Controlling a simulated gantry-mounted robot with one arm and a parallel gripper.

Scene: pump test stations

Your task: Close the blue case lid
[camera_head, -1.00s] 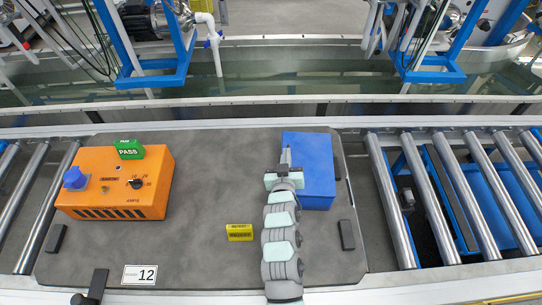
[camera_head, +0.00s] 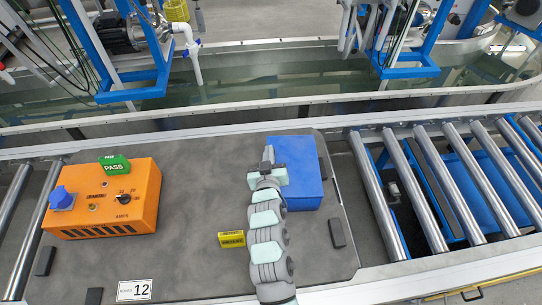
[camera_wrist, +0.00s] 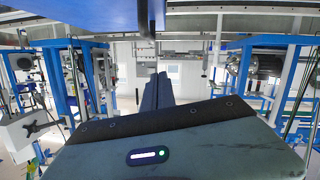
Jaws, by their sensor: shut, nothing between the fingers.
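The blue case (camera_head: 305,185) sits at the right end of the dark grey board in the head view. Its upper face shows as a plain blue panel, and I cannot tell lid from body or how far the lid is open. My gripper (camera_head: 268,155) overlaps the case's left part and hides some of it; whether it touches the case is unclear. In the wrist view my gripper's dark fingers (camera_wrist: 158,90) are together with nothing between them.
On the dark board (camera_head: 190,220) stand an orange tester (camera_head: 135,185) with a green PASS block (camera_head: 115,165), a yellow label block (camera_head: 232,239) and a number 12 plate (camera_head: 135,291). Roller conveyors (camera_head: 455,185) lie to the right. A water trough (camera_head: 240,100) runs behind.

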